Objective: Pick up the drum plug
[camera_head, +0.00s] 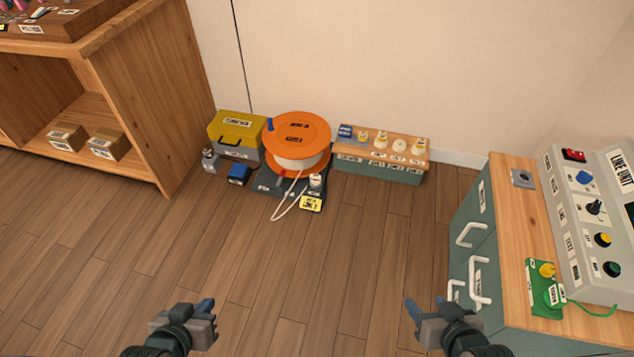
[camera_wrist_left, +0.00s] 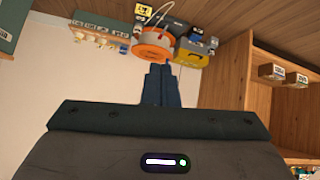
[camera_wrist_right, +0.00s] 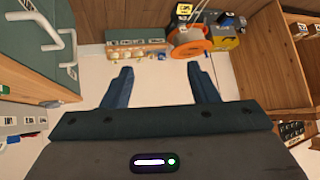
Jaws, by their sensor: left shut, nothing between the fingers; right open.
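An orange cable drum (camera_head: 297,135) stands on the floor by the back wall, with a white cable (camera_head: 287,199) running from it. A white plug (camera_head: 315,182), seemingly the drum plug, sits on the dark base in front of the drum, behind a yellow label. The drum also shows in the left wrist view (camera_wrist_left: 155,42) and the right wrist view (camera_wrist_right: 190,45). My left gripper (camera_head: 208,306) is shut and empty, well in front of the drum. My right gripper (camera_head: 411,309) is open and empty, to the right. Neither touches anything.
A yellow-topped toolbox (camera_head: 236,128) stands left of the drum. A wooden-topped box with several plugs (camera_head: 382,147) stands right of it. A wooden shelf (camera_head: 150,90) is at the left. A green cabinet (camera_head: 485,235) with white handles is at the right. The floor between is clear.

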